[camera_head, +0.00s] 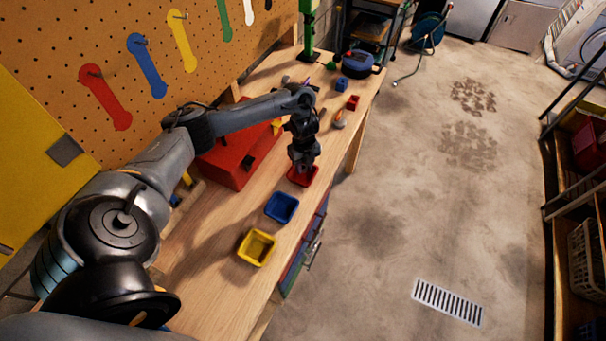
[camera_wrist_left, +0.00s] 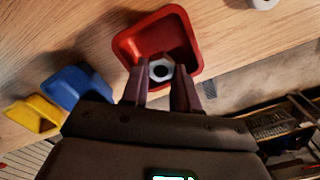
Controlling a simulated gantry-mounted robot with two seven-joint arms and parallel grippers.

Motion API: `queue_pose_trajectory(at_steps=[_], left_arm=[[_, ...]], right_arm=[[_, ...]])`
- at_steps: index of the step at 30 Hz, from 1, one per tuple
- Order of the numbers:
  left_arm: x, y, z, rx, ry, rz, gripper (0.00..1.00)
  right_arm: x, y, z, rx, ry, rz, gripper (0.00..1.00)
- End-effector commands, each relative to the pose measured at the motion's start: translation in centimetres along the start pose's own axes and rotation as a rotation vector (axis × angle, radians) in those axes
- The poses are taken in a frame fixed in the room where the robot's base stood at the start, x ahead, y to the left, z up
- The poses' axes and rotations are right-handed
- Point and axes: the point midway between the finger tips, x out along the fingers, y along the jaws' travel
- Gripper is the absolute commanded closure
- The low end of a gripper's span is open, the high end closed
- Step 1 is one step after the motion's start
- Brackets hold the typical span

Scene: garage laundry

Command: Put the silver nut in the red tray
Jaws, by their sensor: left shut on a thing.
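The silver nut (camera_wrist_left: 161,70) shows in the left wrist view as a pale hexagonal ring with a dark hole, between the two fingertips of my left gripper (camera_wrist_left: 163,88). The gripper is shut on it. The nut is seen against the inside of the red tray (camera_wrist_left: 137,47); its exact height over the tray floor cannot be told. In the head view my left gripper (camera_head: 303,167) points down over the red tray (camera_head: 311,177), hiding part of the tray and the nut. My right gripper is in neither view.
A blue tray (camera_head: 281,207) and a yellow tray (camera_head: 256,247) stand on the workbench (camera_head: 212,293) nearer to me. A red toolbox (camera_head: 236,160) stands behind, by the pegboard. Small blue (camera_head: 341,85) and red (camera_head: 352,102) items lie farther along the bench.

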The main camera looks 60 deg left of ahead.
Motion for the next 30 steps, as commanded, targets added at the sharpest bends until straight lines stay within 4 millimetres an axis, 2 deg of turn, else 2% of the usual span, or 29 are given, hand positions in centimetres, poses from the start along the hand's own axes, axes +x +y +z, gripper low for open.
queue_pose_trajectory(at_steps=[5, 15, 27, 28, 30], left_arm=[[0.5, 0.2, 0.2, 0.001, 0.000, -0.001, 1.00], [4.0, 0.2, 0.2, 0.000, 0.000, 0.000, 1.00], [4.5, 0.2, 0.2, 0.001, -0.001, 0.000, 1.00], [4.5, 0.2, 0.2, 0.001, -0.001, -0.001, 0.69], [4.4, 0.2, 0.2, 0.001, -0.001, -0.001, 0.60]], right_arm=[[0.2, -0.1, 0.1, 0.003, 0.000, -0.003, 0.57], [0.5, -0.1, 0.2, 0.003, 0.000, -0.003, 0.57], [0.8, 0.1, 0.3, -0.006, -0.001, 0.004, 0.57], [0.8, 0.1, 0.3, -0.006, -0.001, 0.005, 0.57], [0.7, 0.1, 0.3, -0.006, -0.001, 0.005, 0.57]])
